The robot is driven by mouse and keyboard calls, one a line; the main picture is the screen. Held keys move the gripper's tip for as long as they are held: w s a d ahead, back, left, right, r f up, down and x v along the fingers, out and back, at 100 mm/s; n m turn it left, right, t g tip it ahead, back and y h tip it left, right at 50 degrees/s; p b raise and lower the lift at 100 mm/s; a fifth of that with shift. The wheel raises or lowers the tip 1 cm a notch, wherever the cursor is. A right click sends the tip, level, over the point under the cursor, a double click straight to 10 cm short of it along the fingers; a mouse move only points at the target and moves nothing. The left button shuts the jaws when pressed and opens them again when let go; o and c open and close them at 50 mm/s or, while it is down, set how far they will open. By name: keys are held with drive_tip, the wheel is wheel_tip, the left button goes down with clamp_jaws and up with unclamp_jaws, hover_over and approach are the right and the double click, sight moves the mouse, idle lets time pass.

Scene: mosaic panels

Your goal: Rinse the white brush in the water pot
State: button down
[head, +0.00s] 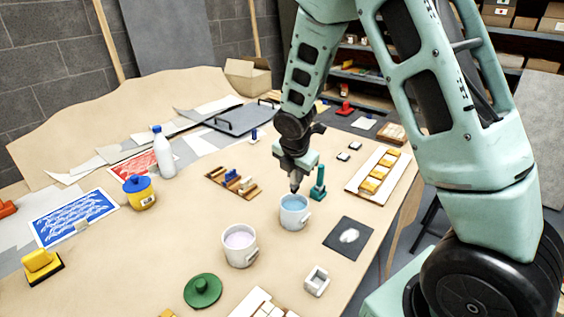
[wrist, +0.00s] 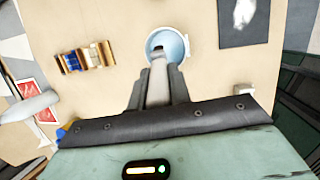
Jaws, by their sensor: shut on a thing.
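My gripper (head: 295,178) hangs over the water pot, pointing down. In the wrist view, my gripper (wrist: 158,88) is shut on the white brush (wrist: 158,76), a pale handle with a dark end pointing toward the pot. The water pot (head: 294,221) is a whitish mug with a handle and blue water inside. It also shows in the wrist view (wrist: 181,43), with the brush's end over its opening. In the head view the brush end appears near the pot's back rim; I cannot tell whether it touches the water.
A second mug (head: 240,256) with pale pinkish liquid stands at the front left of the water pot. A teal upright tool (head: 320,184) stands close behind right. A dark square with a white patch (head: 340,247) lies at the right. A small rack (head: 228,188) lies left.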

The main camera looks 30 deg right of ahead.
sight(294, 189)
drive_tip(key=shift+w+f, duration=0.25)
wheel_tip(294, 189, down, 6)
drive_tip(key=b, duration=0.5)
drive_tip(key=shift+r+b, duration=0.25)
drive_tip(key=shift+b, duration=0.05)
drive_tip(key=shift+s+f+b, duration=0.1)
drive_tip(key=shift+f+b, duration=0.2)
drive_tip(key=shift+f, duration=0.25)
idle(1.4)
drive_tip(key=shift+r, duration=0.1)
wheel_tip(294, 189, up, 7)
drive_tip(key=p, duration=0.6)
drive_tip(key=shift+p, duration=0.4)
idle(0.4)
